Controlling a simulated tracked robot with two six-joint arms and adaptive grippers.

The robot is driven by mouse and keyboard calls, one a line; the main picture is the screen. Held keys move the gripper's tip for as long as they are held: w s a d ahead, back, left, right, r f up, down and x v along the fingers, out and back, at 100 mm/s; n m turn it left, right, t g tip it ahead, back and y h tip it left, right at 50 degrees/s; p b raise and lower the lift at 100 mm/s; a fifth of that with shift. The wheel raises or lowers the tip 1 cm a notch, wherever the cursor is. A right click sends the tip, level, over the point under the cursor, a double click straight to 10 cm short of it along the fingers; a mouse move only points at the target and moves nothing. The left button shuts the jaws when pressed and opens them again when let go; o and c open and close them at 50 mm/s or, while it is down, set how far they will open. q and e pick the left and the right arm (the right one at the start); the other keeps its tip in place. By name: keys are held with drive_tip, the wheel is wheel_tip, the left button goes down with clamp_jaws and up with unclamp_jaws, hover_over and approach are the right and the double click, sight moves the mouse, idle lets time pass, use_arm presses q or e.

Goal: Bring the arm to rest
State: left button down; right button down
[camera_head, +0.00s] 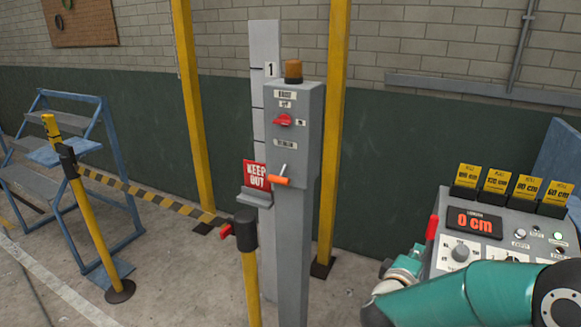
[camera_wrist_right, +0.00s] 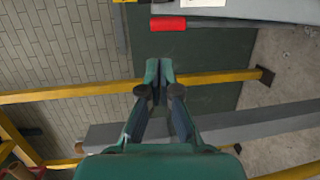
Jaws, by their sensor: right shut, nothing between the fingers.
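My right arm (camera_head: 470,295), teal with dark joints, comes in at the lower right of the head view. It lies in front of the grey control console and hides part of its lower face. In the right wrist view my right gripper (camera_wrist_right: 158,72) is shut with nothing between its fingers. Its fingertips meet in front of a dark green wall band and a yellow post. In the head view I cannot make out its fingertips. My left gripper is not in view.
The console (camera_head: 436,262) has a red "0 cm" display (camera_head: 474,222) and several yellow cards. A striped barrier tape (camera_head: 150,196), yellow posts and blue steps (camera_head: 75,150) stand left.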

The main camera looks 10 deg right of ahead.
drive_tip(key=s+a+f+n+g+y, duration=0.1)
drive_tip(key=s+a+f+y, duration=0.3)
drive_tip(key=f, duration=0.6)
drive_tip(key=w+a+f+y, duration=0.1)
drive_tip(key=a+f+y, duration=0.2)
drive_tip(key=a+f, duration=0.5)
drive_tip(key=s+a+f+n+g+y, duration=0.1)
drive_tip(key=s+a+f+y, duration=0.15)
drive_tip(key=f, duration=0.95)
drive_tip(key=s+a+f+m+g+y, duration=0.3)
drive_tip(key=s+a+m, duration=0.3)
drive_tip(key=s+a, duration=0.1)
drive_tip(key=s+a+f+m+g+y, duration=0.3)
drive_tip(key=s+a+m, duration=0.3)
drive_tip(key=s, duration=0.3)
drive_tip(key=shift+s+a+f+g+y, duration=0.15)
drive_tip(key=shift+a+f+g+y, duration=0.25)
drive_tip(key=shift+a+g+y, duration=0.35)
drive_tip(key=shift+d, duration=0.15)
